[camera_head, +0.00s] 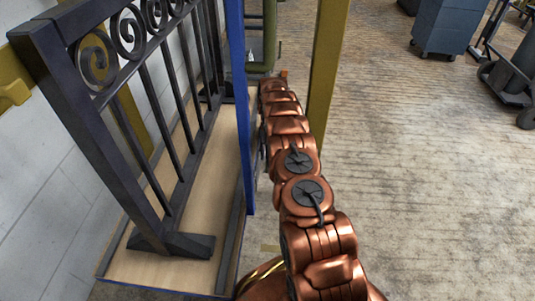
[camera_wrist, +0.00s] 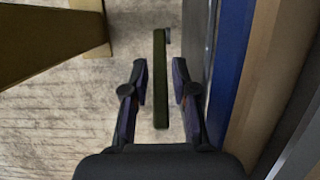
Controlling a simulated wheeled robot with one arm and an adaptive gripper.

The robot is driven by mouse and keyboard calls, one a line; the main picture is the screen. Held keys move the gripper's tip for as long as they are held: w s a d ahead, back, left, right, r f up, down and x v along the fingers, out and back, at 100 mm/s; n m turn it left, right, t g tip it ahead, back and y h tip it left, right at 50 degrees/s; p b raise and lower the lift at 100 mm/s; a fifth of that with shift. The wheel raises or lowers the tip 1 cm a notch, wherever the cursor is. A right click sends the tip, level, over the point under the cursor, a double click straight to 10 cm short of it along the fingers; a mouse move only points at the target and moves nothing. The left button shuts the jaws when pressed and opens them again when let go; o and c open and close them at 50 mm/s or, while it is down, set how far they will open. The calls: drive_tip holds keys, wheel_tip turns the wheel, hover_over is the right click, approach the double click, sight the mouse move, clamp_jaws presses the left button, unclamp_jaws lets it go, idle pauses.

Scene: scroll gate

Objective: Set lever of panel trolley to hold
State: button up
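The panel trolley (camera_head: 172,269) stands on the left in the head view, with a pale wooden deck, a blue upright frame and a black scroll gate (camera_head: 98,72) on it. In the wrist view, a long dark green bar (camera_wrist: 160,95), which looks like the lever, runs upright in the picture beside the trolley's blue edge (camera_wrist: 232,60). My gripper (camera_wrist: 159,66) is open, with one finger on each side of the bar. Gaps show between the bar and both fingers. In the head view my own arm hides the gripper and the lever.
An olive-yellow post (camera_head: 325,70) stands close to the right of my arm. A blue-grey cabinet (camera_head: 444,26) and dark equipment (camera_head: 507,75) are at the back right. The floor on the right is open. A white wall (camera_head: 35,165) is behind the trolley on the left.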

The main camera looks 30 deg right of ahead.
drive_tip(key=v, duration=0.6)
drive_tip(key=shift+w+d+r, duration=0.1)
drive_tip(key=shift+w+r, duration=0.1)
drive_tip(key=shift+r, duration=0.5)
